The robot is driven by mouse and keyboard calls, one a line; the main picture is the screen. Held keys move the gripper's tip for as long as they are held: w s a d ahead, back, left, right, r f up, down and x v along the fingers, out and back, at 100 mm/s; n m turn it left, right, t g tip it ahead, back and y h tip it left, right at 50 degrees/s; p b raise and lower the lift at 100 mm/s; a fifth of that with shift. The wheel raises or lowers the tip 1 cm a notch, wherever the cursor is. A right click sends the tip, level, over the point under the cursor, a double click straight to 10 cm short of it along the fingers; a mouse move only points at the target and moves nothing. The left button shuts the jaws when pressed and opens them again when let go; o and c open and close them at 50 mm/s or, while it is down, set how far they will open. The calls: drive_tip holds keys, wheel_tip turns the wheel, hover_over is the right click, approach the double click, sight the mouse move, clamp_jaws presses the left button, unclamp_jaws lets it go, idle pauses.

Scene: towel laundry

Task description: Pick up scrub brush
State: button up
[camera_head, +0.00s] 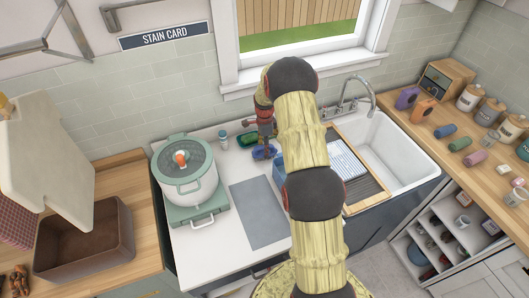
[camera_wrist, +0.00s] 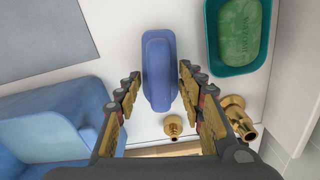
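The scrub brush, a rounded blue-purple block (camera_wrist: 158,55), lies on the white counter in the wrist view. My gripper (camera_wrist: 160,84) is open, with one finger on each side of the brush's near end. Gaps show between the brush and both fingers, so nothing is held. In the head view, the brush (camera_head: 262,153) is a small blue shape below my gripper (camera_head: 266,143), partly hidden by my arm.
A teal dish (camera_wrist: 211,52) with green soap stands right of the brush. A blue container (camera_wrist: 45,140) is at lower left, and brass fittings (camera_wrist: 236,112) at lower right. In the head view, a pot (camera_head: 185,180) stands left and the sink (camera_head: 392,150) right.

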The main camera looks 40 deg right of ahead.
drive_tip(key=shift+c, duration=0.3)
clamp_jaws()
idle(0.3)
